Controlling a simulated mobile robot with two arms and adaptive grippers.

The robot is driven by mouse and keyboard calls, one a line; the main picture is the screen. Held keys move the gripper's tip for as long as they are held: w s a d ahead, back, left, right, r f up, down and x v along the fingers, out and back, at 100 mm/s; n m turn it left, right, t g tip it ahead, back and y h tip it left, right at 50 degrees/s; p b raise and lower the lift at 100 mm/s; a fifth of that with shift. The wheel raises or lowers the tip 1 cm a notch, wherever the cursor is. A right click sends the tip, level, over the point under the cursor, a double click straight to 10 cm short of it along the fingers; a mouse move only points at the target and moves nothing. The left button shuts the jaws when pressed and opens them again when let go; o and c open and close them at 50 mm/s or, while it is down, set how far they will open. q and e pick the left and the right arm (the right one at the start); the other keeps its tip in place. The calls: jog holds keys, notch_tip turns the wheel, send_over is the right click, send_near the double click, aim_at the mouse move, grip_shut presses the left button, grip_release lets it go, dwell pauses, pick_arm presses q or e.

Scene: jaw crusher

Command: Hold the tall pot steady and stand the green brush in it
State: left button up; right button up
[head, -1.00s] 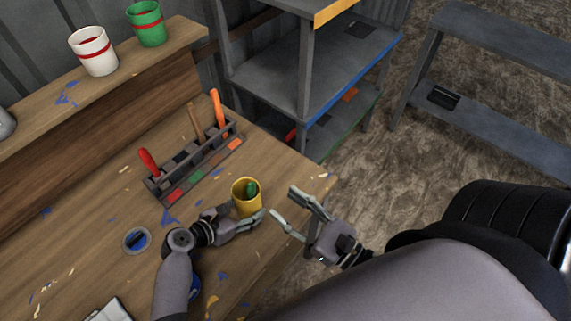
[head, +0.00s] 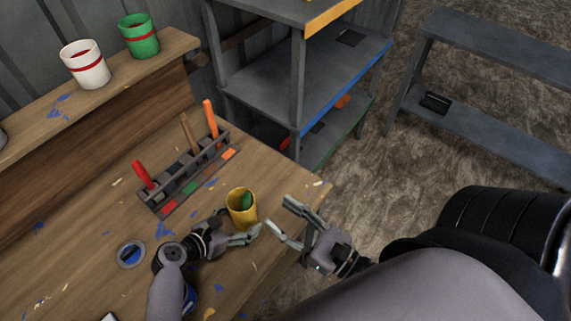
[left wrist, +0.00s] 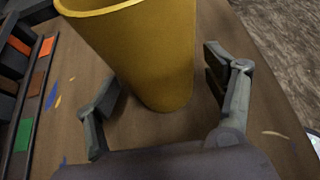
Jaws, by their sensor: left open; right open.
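The tall yellow pot (head: 238,213) stands upright on the workbench near its right edge. A green piece, seemingly the green brush (head: 247,201), shows inside its mouth; the rest of it is hidden by the pot wall. My left gripper (head: 257,234) is open just in front of the pot. In the left wrist view the yellow pot (left wrist: 155,55) rises between and beyond the spread fingers (left wrist: 165,85), with visible gaps at both sides. My right gripper (head: 284,215) is open and empty, to the right of the pot, by the bench edge.
A tool rack (head: 172,204) with red, brown and orange handles stands behind the pot. A round blue-centred tin (head: 131,254) lies left of my left wrist. White (head: 86,67) and green (head: 139,38) cups stand on the raised ledge. A grey shelf unit (head: 262,75) is behind.

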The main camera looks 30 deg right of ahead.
pick_arm(q)
jog(key=v, duration=1.1)
jog(key=shift+s+f, duration=0.1)
